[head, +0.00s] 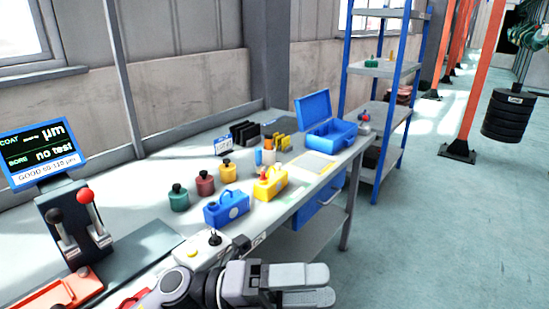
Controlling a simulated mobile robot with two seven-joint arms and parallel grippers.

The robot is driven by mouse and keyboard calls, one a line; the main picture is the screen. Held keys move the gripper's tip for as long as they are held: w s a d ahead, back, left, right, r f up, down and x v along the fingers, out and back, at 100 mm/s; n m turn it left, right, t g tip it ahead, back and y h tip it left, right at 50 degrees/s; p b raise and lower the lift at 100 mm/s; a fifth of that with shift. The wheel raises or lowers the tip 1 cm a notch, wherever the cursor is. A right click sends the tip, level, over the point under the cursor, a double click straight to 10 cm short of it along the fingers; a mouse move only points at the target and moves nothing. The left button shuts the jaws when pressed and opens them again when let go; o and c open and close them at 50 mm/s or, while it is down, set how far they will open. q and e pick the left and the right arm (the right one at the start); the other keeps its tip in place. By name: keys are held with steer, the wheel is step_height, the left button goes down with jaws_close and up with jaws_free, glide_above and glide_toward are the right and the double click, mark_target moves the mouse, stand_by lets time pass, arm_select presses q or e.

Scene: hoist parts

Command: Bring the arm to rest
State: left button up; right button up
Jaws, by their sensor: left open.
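My left gripper (329,284) is at the bottom centre of the head view, just off the front edge of the workbench. Its two grey fingers point to the right and it is open, with nothing seen between them. My left arm comes in from the bottom left, close to a white control box (207,248) with a black knob and a yellow button. My right gripper is not in view.
The grey workbench (150,206) holds a blue gauge (226,208), a yellow gauge (270,183), several small bottles and an open blue case (331,132). A display (42,150) and a lever unit (75,225) stand at left. The floor (440,230) at right is clear.

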arm_select(q)
steer(key=w+a+f+n+t+y+p, duration=0.1)
steer(key=w+a+f+n+t+y, duration=0.35)
steer(key=n+t, duration=0.7)
steer(key=w+a+f+n+t+y+p, duration=0.15)
steer(key=a+f+n+t+y, duration=0.5)
steer(key=n, duration=0.85)
steer(key=s+a+f+n+g+y+p, duration=0.1)
steer(key=s+a+f+n+g+y, duration=0.4)
steer(key=s+a+f+n, duration=0.6)
steer(key=s+a+f+y, duration=0.2)
steer(key=a+f, duration=0.1)
steer(key=f, duration=0.3)
steer(key=shift+s+f, duration=0.15)
steer(key=shift+s, duration=0.2)
